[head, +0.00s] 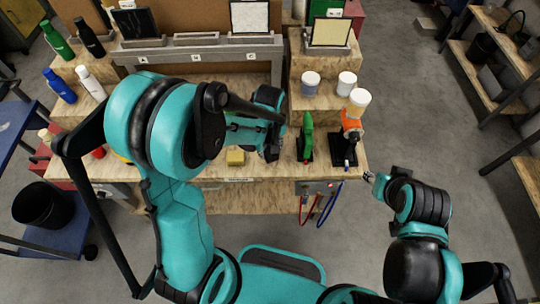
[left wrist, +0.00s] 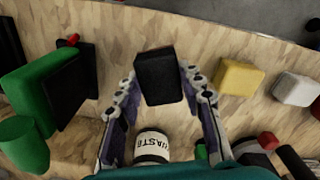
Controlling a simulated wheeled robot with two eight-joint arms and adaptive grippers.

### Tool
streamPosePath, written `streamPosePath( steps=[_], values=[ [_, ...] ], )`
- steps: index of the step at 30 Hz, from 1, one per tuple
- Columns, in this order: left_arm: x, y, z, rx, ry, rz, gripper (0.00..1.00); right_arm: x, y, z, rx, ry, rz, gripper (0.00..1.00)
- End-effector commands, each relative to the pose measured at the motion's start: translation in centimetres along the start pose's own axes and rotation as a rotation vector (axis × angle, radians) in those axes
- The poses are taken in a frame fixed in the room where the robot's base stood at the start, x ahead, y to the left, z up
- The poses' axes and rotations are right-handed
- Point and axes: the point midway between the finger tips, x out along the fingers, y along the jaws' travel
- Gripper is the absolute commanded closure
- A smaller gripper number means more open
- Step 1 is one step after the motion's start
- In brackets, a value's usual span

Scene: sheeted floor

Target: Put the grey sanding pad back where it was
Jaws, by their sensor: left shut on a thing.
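The grey sanding pad (left wrist: 158,77), a very dark block, sits between the two fingers of my left gripper (left wrist: 160,92) in the left wrist view. The fingers press on its two sides, shut on it. Whether it touches the wooden bench top is unclear. In the head view my left gripper (head: 270,148) is over the bench's front part; the pad is hard to make out there. A yellow block (left wrist: 238,77) and a white block (left wrist: 296,89) lie to the right in the wrist view. My right gripper (head: 369,178) is off the bench's right front corner; its fingers are too small to judge.
A green tool (head: 307,138) and an orange tool (head: 350,128) on black bases stand right of my left gripper. A container marked WASTE (left wrist: 152,146) is close to its fingers. Jars (head: 311,82) stand behind, bottles (head: 60,86) at left.

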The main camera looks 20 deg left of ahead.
Motion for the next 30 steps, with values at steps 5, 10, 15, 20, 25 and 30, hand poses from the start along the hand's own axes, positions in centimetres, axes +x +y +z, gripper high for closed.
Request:
streamPosePath(
  steps=[5,10,15,20,25,30],
  values=[
    [2.8,0.0,0.0,0.000,0.000,0.000,0.85,1.0,0.0,0.7,0.000,0.000,0.000,0.60],
    [3.8,0.0,0.1,0.000,0.000,0.000,0.85,1.2,0.0,0.8,0.000,0.000,0.000,0.60],
    [3.7,0.0,0.1,0.000,0.000,0.000,0.85,1.1,0.0,0.8,0.000,0.000,0.000,0.60],
    [3.9,0.0,0.1,0.000,0.000,0.000,0.49,1.3,0.0,0.9,0.000,0.000,0.000,0.60],
    [3.9,0.0,0.1,0.000,0.000,0.000,0.41,1.3,0.0,0.9,0.000,0.000,0.000,0.60],
    [3.8,0.0,0.1,0.000,0.000,0.000,0.41,1.2,0.0,0.9,0.000,0.000,0.000,0.60]
  ],
)
